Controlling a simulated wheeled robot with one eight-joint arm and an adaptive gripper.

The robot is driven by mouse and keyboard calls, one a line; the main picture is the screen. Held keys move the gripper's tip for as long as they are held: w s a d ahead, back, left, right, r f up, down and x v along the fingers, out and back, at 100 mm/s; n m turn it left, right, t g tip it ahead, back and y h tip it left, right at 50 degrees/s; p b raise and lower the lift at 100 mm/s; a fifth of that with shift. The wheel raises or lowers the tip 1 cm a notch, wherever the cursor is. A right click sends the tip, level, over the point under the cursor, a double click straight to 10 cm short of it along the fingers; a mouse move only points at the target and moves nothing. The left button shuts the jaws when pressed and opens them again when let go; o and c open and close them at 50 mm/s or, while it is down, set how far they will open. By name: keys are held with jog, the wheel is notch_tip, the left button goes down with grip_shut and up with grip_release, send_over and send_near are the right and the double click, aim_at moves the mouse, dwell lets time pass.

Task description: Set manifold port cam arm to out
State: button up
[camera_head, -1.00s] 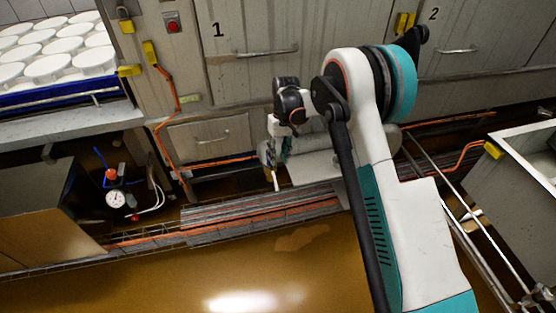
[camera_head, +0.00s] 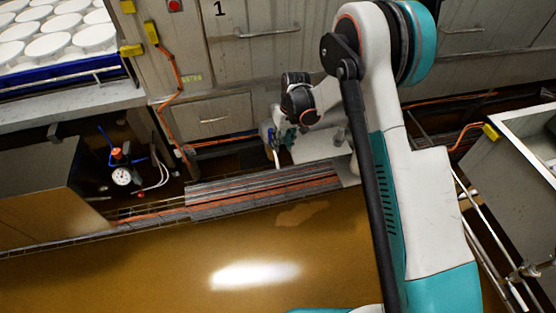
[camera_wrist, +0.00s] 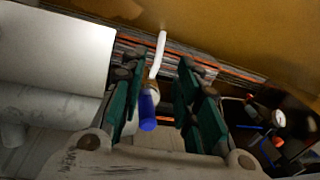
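A white, slightly bent lever (camera_wrist: 157,55) stands between my gripper's fingers in the wrist view, with a blue cylindrical part (camera_wrist: 148,108) below it; it seems to be the cam arm. In the head view a thin white piece (camera_head: 276,157) shows beside my gripper (camera_head: 284,146). My gripper (camera_wrist: 160,72) is open in the wrist view, its teal fingers on either side of the lever with gaps visible. I cannot tell whether any finger touches it. The port behind the blue part is mostly hidden.
A gauge (camera_head: 121,176) with a red-orange knob stands at left in the head view. Grey and orange pipes (camera_head: 262,194) run along the floor edge. A metal tank (camera_head: 525,150) stands right.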

jog(key=f+b, duration=0.1)
jog(key=f, duration=0.2)
jog(key=a+f+b, duration=0.1)
jog(key=f, duration=0.3)
jog(key=f+b, duration=0.1)
jog(key=f, duration=0.2)
jog(key=shift+s+a+f, duration=0.15)
jog(key=shift+s+a, duration=0.1)
jog(key=shift+s, duration=0.05)
jog(key=shift+c, duration=0.5)
grip_shut()
